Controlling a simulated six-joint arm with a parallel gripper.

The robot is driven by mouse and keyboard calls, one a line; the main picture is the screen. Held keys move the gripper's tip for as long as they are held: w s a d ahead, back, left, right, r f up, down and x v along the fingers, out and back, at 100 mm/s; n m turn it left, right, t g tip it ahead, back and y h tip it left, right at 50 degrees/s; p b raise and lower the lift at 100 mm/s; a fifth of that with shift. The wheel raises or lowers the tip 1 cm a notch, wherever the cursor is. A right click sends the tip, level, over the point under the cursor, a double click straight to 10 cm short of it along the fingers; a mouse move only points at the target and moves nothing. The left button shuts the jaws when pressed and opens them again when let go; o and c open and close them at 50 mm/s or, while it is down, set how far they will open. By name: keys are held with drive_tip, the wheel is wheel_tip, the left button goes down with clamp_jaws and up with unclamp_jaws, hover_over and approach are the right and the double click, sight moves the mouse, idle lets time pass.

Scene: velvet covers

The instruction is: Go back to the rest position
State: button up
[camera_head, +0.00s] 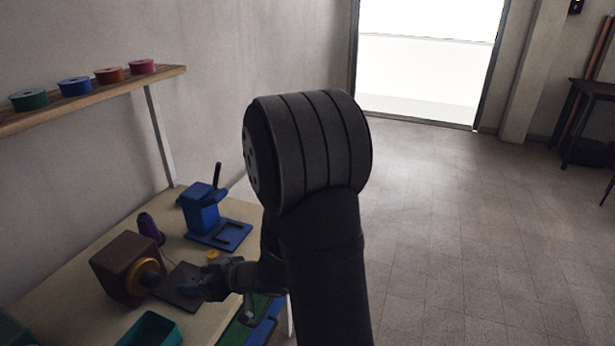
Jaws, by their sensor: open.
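My gripper (208,288) is low over the work table (62,290), at the lower left of the head view. It is open, and I see nothing held in it. Its fingers are small and dark against a dark flat plate (178,272), and I cannot tell if they touch it. My large black arm joint fills the middle of the view and hides part of the table's right side.
A brown block with a gold ring (122,262), a purple item (150,226), a blue press-like device (200,208) and a teal tray (150,330) stand around the gripper. A shelf (105,88) with several spools hangs above. The floor (440,220) is clear at right.

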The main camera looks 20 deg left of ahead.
sight(155, 280)
drive_tip(key=x, duration=1.6)
drive_tip(key=shift+s+f, duration=0.1)
drive_tip(key=shift+d, duration=0.15)
